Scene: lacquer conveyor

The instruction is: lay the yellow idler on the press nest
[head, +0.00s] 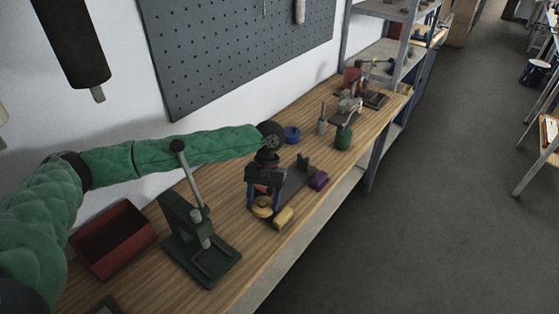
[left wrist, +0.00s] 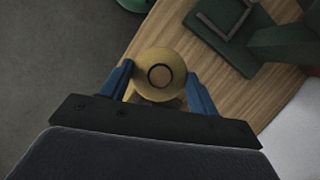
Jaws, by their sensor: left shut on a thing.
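The yellow idler (head: 262,210), a round flanged piece with a dark ring in its face, is between the blue fingers of my left gripper (head: 263,203). In the left wrist view the idler (left wrist: 160,66) sits between both fingertips of the left gripper (left wrist: 160,78), which is shut on it. I cannot tell how high it is above the bench. The green press (head: 183,225) stands to its left in the head view. The press nest (head: 213,264) is the low base with a raised grey edge; it shows empty in the left wrist view (left wrist: 228,22). My right gripper is not in view.
A yellow block (head: 284,217) lies close beside the gripper on the wooden bench (head: 160,282). A purple block (head: 319,180), a blue ring (head: 292,134) and a green cylinder (head: 343,137) are further back. A red bin (head: 113,240) stands left of the press.

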